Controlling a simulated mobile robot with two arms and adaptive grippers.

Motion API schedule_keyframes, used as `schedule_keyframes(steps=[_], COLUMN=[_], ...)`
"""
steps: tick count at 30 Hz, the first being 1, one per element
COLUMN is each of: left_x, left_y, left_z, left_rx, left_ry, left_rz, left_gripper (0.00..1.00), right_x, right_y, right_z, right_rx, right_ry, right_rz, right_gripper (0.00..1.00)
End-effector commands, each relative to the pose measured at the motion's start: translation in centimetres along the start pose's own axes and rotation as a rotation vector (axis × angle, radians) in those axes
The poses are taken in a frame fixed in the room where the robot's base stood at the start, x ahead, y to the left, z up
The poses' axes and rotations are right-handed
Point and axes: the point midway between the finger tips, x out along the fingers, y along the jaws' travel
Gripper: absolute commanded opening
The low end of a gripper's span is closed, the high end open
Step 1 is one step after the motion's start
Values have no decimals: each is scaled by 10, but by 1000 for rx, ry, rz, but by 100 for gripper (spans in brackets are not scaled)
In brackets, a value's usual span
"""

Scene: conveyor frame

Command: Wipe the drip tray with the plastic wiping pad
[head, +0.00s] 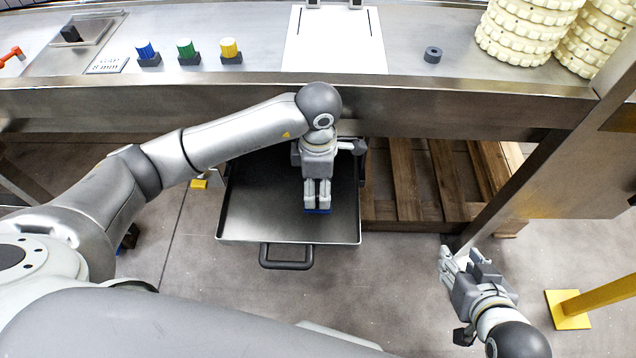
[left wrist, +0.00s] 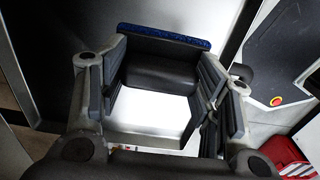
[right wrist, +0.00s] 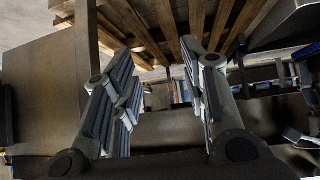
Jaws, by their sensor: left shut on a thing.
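The drip tray (head: 258,212) is a shallow dark metal tray with a pale rim and a black handle (head: 287,264) at its front; its back part lies under the conveyor frame. My left gripper (head: 317,196) reaches down over the right half of the tray and is shut on the plastic wiping pad (head: 317,211). Only the pad's blue edge shows in the head view. In the left wrist view the pad's blue strip (left wrist: 165,37) and dark body show between the fingers. Whether the pad touches the tray floor I cannot tell. My right gripper (head: 464,266) is open and empty, right of the tray.
The steel conveyor frame (head: 450,105) runs above the tray's back. A wooden pallet (head: 410,180) lies beneath it, right of the tray. A yellow post (head: 600,298) stands at the right. Blue, green and yellow knobs (head: 187,49) sit on the frame top. Floor in front is clear.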

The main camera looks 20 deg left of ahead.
Motion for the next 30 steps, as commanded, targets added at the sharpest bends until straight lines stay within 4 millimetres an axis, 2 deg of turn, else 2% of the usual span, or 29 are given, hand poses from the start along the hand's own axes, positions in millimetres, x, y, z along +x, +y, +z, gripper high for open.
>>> schedule_keyframes(steps=[11,30], left_x=[-2,-22], left_y=[0,0], left_z=[0,0], left_rx=[0,1], left_ry=[0,0], left_rz=[1,0], left_gripper=[39,39], right_x=[-1,-24], right_y=[0,8], right_z=[3,62], right_rx=[0,7], right_ry=[-18,-311], right_rz=[1,17], right_gripper=[40,40])
